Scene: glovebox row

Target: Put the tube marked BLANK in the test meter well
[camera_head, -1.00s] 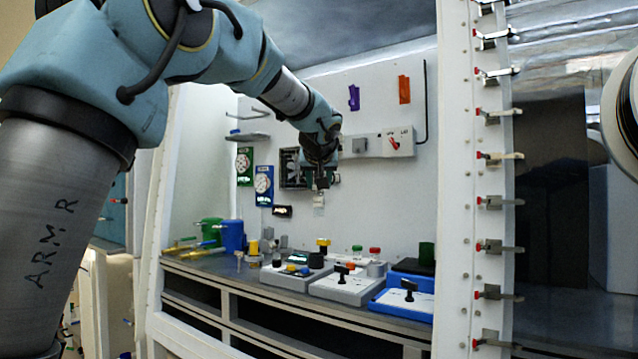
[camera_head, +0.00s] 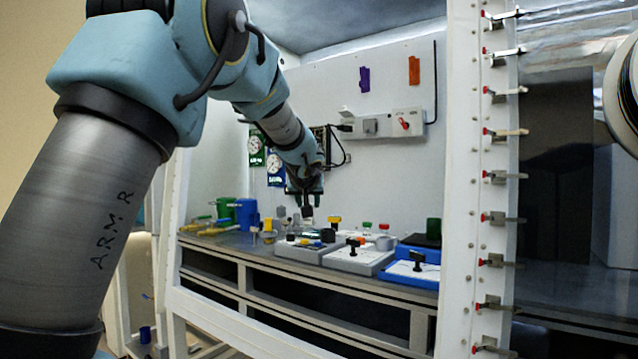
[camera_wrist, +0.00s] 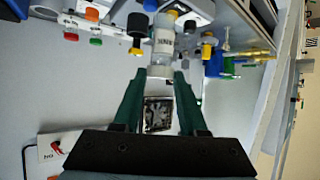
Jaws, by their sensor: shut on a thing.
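My gripper (camera_wrist: 166,74) is shut on a clear tube (camera_wrist: 164,48) in the wrist view. The tube has a white label with dark lettering that seems to read BLANK. In the head view my gripper (camera_head: 306,193) hangs over the bench, behind and above the left grey instrument box (camera_head: 298,252), apart from it. The held tube's outline is hard to make out there. This box has a dark display and several knobs; it may be the test meter, but its lettering is too small to read. I cannot make out its well.
A second grey box (camera_head: 352,262) and a blue-based box (camera_head: 408,275) stand to the right. A blue container (camera_head: 246,213) and a green container (camera_head: 225,208) stand at left. A white post (camera_head: 462,180) with clamps borders the opening. Wall sockets (camera_head: 372,126) are behind.

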